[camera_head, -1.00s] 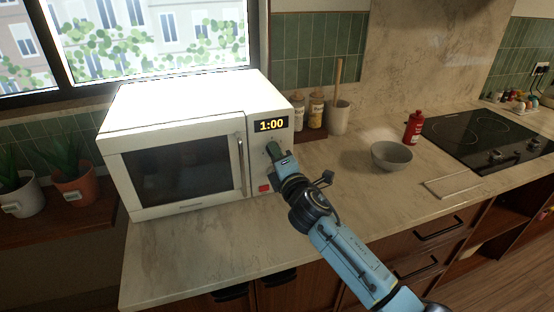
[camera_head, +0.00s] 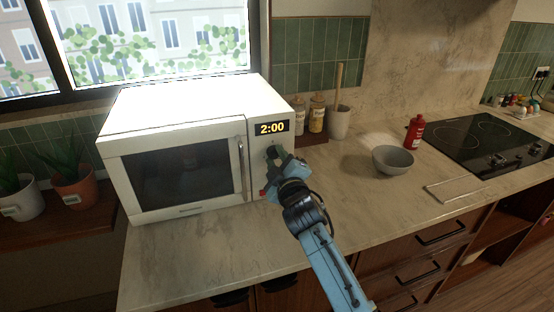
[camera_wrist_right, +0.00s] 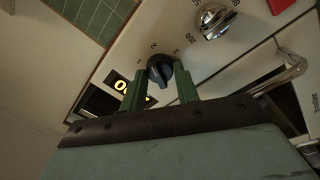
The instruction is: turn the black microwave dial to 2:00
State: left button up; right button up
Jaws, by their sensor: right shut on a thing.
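The white microwave (camera_head: 190,104) stands on the counter, and its display (camera_head: 271,128) reads 2:00. My right gripper (camera_head: 273,156) is at its control panel and hides most of the dial in the head view. In the right wrist view the black dial (camera_wrist_right: 160,72) sits between the two green fingers of my right gripper (camera_wrist_right: 160,86), which are shut on it. Numbers are printed around the dial. Part of the lit display (camera_wrist_right: 132,86) shows behind a finger there. My left gripper is not in view.
A chrome knob (camera_wrist_right: 215,20) and a red button (camera_wrist_right: 280,4) are on the same panel, near the door handle (camera_wrist_right: 292,68). A grey bowl (camera_head: 393,160), a red bottle (camera_head: 414,132) and a utensil crock (camera_head: 339,122) stand to the right.

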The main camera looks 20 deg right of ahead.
jog(key=shift+m, duration=0.6)
jog(key=o, duration=1)
jog(key=shift+s, duration=0.15)
jog(key=s, duration=1.3)
jog(key=shift+f, duration=0.4)
